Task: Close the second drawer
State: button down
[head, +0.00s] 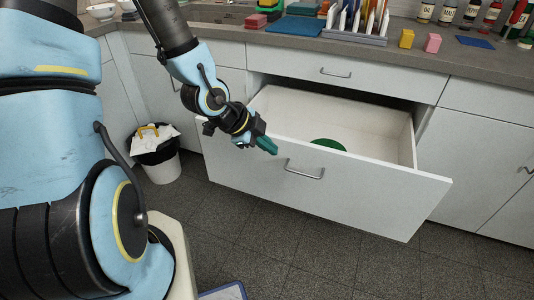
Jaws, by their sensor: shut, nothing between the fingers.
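The second drawer (240,166) is pulled far out below a shut top drawer (300,68). Its white front panel has a metal handle (305,174) in the middle. Inside, a green round thing (328,144) lies on the drawer's floor, partly hidden by the front panel. My gripper (273,147) is shut and empty, with teal-green fingers. It is at the upper edge of the drawer front, left of the handle. I cannot tell whether it touches the panel.
A white bin (162,170) with a black liner stands on the floor at the left of the drawer. The grey counter (380,57) above holds a dish rack (350,38), sponges and several bottles. The tiled floor (330,255) in front of the drawer is clear.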

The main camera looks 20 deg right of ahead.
aim_at(290, 153)
jog(key=w+d+f+b, duration=0.1)
jog(key=d+f, duration=0.1)
jog(key=w+d+f, duration=0.1)
jog(key=d+f, duration=0.1)
jog(key=d, duration=0.1)
jog(key=w+d+f+b, duration=0.1)
jog(key=d+f, duration=0.1)
jog(key=f, duration=0.1)
jog(key=shift+d+b, duration=0.2)
jog(key=shift+b, duration=0.1)
jog(key=shift+w+d, duration=0.25)
jog(key=shift+w, duration=0.05)
